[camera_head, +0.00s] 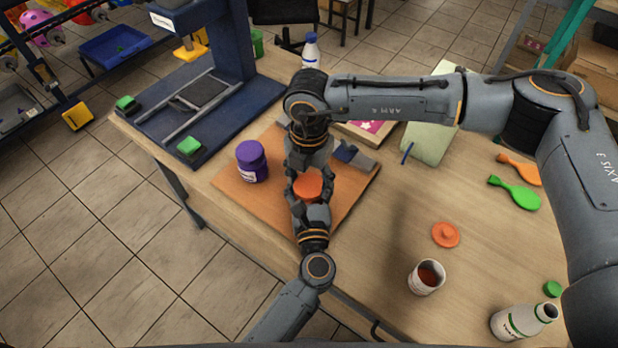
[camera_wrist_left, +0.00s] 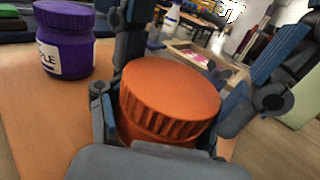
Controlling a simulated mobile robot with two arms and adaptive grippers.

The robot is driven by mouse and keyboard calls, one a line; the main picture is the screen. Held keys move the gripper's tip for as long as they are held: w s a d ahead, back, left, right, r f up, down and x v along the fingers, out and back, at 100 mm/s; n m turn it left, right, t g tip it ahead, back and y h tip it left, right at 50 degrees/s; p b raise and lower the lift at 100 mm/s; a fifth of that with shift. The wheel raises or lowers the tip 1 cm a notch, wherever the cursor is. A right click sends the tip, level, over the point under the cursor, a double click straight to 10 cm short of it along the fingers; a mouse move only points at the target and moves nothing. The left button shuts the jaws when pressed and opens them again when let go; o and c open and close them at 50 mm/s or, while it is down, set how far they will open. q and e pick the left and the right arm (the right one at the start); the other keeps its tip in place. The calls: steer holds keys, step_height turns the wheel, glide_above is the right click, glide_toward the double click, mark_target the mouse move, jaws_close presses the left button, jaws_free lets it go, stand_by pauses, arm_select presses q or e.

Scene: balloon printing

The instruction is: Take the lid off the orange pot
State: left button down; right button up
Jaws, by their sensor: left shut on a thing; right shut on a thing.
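The orange pot (camera_wrist_left: 140,133) stands on the orange-brown mat (camera_head: 232,196) with its ridged lid (camera_head: 309,184) on top, and the lid (camera_wrist_left: 172,85) fills the middle of the left wrist view. My left gripper (camera_head: 308,197) comes from the near side and is shut around the pot's body. My right gripper (camera_head: 306,174) comes from the far side and is shut on the lid, its fingers on either side of it. The lid looks slightly tilted in the wrist view, but I cannot tell if there is a gap under it.
A purple pot (camera_head: 252,162) stands left of the grippers. A blue press (camera_head: 220,70) is behind it. A loose orange lid (camera_head: 445,235), an open cup (camera_head: 427,277) and a white bottle (camera_head: 522,322) are on the right. The table between the mat and the loose lid is clear.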

steer(key=n, duration=0.3)
steer(key=shift+n, duration=0.4)
steer(key=n, duration=0.3)
steer(key=shift+n, duration=0.4)
steer(key=n, duration=0.3)
steer(key=shift+n, duration=0.4)
steer(key=n, duration=0.3)
steer(key=shift+n, duration=0.3)
steer(key=o, duration=1.3)
steer(key=shift+r, duration=0.1)
